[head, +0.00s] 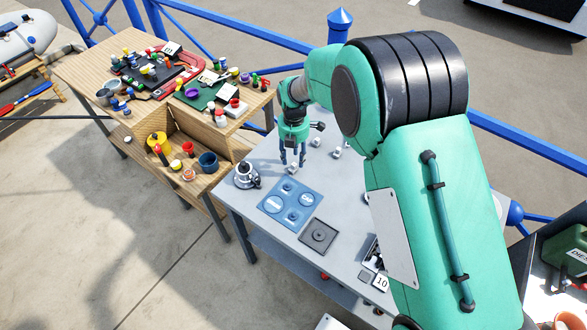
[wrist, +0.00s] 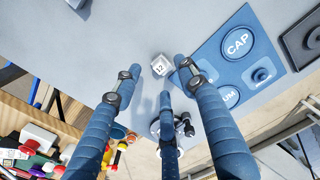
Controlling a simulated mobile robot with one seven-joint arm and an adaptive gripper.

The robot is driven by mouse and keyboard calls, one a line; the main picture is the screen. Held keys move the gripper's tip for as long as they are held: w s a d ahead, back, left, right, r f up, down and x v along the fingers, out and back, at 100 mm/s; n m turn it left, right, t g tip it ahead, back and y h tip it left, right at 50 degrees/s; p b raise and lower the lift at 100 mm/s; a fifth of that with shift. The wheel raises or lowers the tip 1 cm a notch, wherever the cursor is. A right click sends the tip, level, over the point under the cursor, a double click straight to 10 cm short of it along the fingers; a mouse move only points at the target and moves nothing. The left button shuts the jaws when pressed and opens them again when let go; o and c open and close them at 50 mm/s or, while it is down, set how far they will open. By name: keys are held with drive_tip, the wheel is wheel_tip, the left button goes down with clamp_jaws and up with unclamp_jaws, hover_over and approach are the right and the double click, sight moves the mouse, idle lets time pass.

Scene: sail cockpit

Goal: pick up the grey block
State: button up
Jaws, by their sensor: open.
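A small pale grey block (wrist: 160,65) marked 12 lies on the grey table, close to the tips of my gripper (wrist: 158,78) in the wrist view. Its pale top faces the camera. My gripper's blue fingers are spread apart, with nothing held between them. In the head view my gripper (head: 292,156) points down over the table, and a small pale block (head: 293,168) shows at its fingertips. I cannot tell from these frames whether the fingers touch it.
A blue plate with round pads (head: 290,205) and a dark square tray (head: 318,236) lie on the table. More small pale blocks (head: 337,154) lie right of my gripper. A cluttered wooden bench (head: 80,70) is at left.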

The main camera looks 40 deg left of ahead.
sight(294, 165)
drive_tip(key=shift+f+b, duration=0.35)
drive_tip(key=shift+f, duration=1.8)
drive_tip(key=c, duration=0.9)
